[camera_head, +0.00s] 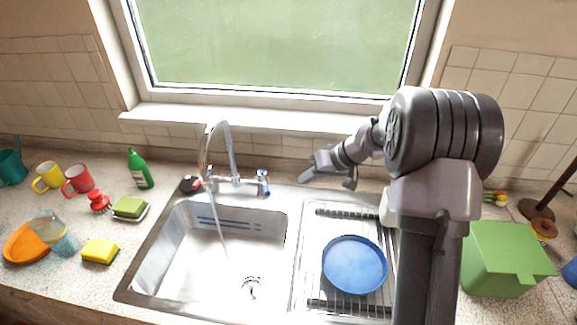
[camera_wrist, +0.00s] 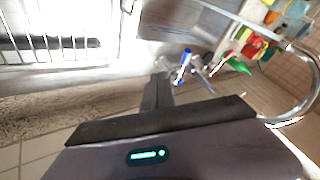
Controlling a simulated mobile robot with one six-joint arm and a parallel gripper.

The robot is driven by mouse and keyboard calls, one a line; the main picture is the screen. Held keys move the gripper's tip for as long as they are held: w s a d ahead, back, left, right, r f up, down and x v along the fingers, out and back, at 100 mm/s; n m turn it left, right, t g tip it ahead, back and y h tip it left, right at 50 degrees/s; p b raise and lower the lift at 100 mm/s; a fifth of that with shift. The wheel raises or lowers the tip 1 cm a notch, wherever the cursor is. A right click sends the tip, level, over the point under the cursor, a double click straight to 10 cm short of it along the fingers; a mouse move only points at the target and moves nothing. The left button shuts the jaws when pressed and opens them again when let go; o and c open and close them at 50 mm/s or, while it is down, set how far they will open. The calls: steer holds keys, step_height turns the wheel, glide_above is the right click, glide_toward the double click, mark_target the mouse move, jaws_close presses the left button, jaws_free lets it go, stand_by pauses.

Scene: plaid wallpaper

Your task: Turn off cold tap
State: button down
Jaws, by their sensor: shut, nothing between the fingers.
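The cold tap handle (camera_head: 263,182), white with a blue marking, stands at the right end of the chrome mixer tap behind the sink. The tap's arched spout (camera_head: 217,130) rises to its left, and a stream of water (camera_head: 217,215) falls from it into the basin. My gripper (camera_head: 304,177) is shut and empty, a little to the right of the cold handle and apart from it. In the wrist view, the shut fingers (camera_wrist: 158,88) point toward the blue cold handle (camera_wrist: 182,66), which shows just beyond and right of their tips.
A blue plate (camera_head: 354,264) lies on the drainer right of the basin (camera_head: 190,270). The window sill (camera_head: 250,118) runs behind the tap. A green bottle (camera_head: 139,168) and a sponge (camera_head: 130,207) stand left of the tap. A green box (camera_head: 505,258) is at the right.

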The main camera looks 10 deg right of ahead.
mark_target(266, 193)
steer(key=w+a+f+b, duration=0.1)
steer(key=w+a+f, duration=0.2)
steer(key=a+f, duration=0.2)
steer(key=a, duration=0.2)
steer(key=shift+w+a+f, duration=0.3)
steer(key=shift+a, duration=0.1)
steer(key=a+b, duration=0.1)
steer(key=b, duration=0.1)
steer(key=a+m+b, duration=0.1)
steer(key=b, duration=0.1)
steer(key=a+b, duration=0.1)
steer(key=b, duration=0.1)
steer(key=shift+s+f+m+t+h+b, duration=0.25)
steer(key=shift+f+m+t+h+b, duration=0.05)
steer(key=shift+f+t, duration=0.1)
steer(key=shift+a+r+b, duration=0.15)
steer(key=shift+a+b, duration=0.25)
steer(key=shift+a+r, duration=0.15)
steer(key=shift+r, duration=0.2)
